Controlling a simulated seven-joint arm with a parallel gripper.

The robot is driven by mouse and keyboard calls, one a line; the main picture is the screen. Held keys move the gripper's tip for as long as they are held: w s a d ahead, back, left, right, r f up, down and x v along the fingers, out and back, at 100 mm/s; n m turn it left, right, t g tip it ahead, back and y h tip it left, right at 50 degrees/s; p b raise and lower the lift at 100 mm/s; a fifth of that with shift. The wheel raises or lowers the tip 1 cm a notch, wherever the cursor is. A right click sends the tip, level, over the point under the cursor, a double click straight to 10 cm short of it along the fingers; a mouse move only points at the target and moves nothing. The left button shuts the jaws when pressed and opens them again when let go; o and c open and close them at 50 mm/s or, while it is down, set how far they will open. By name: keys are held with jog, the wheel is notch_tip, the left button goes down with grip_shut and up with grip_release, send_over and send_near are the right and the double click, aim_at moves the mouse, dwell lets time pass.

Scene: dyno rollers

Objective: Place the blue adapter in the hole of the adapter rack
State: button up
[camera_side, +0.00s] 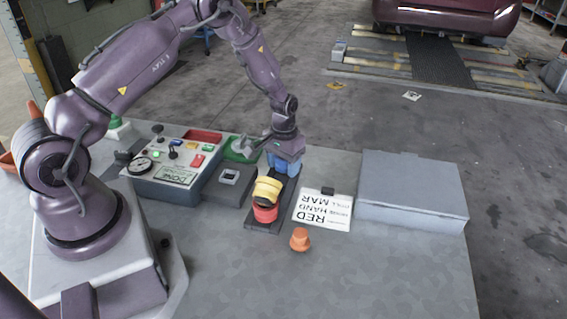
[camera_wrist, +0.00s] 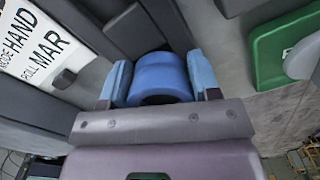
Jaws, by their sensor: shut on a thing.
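The blue adapter (camera_wrist: 160,78) is a rounded blue piece between the two light-blue fingers of my gripper (camera_wrist: 162,72) in the wrist view. My gripper (camera_side: 284,166) is shut on it. In the side view the held adapter is hard to tell from the blue fingers. The adapter rack (camera_side: 252,222) is a dark, narrow strip, and my gripper is at its far end. A yellow adapter (camera_side: 267,190) and a red adapter (camera_side: 264,213) stand at its near part. The hole under the blue adapter is hidden, and I cannot tell whether the adapter is in it.
An orange piece (camera_side: 300,239) stands on the grey table right of the rack. A white sign (camera_side: 323,210) and a grey case (camera_side: 412,187) lie to the right.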

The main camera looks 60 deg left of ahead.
jog(key=shift+w+f, duration=0.15)
jog(key=shift+f, duration=0.7)
jog(key=o, duration=0.8)
jog(key=shift+o, duration=1.1)
jog(key=shift+r, duration=0.2)
jog(key=w+d+r+t, duration=0.1)
jog(key=d+r+t, duration=0.15)
jog(key=r, duration=2.25)
jog(key=s+d+r+m+t, duration=0.2)
jog(key=s+d+r, duration=0.4)
jog(key=r, duration=0.4)
jog(key=s+d+r+m+t, duration=0.1)
jog(key=s+d+r, duration=0.1)
jog(key=s, duration=0.4)
jog(key=s+d+r+m+t, duration=0.1)
jog(key=s+d+r, duration=0.15)
jog(key=s, duration=0.25)
jog(key=s+f, duration=0.4)
jog(key=s, duration=0.3)
jog(key=shift+d+f+m+g, duration=0.3)
jog(key=shift+f+g, duration=0.05)
jog(key=shift+g, duration=0.1)
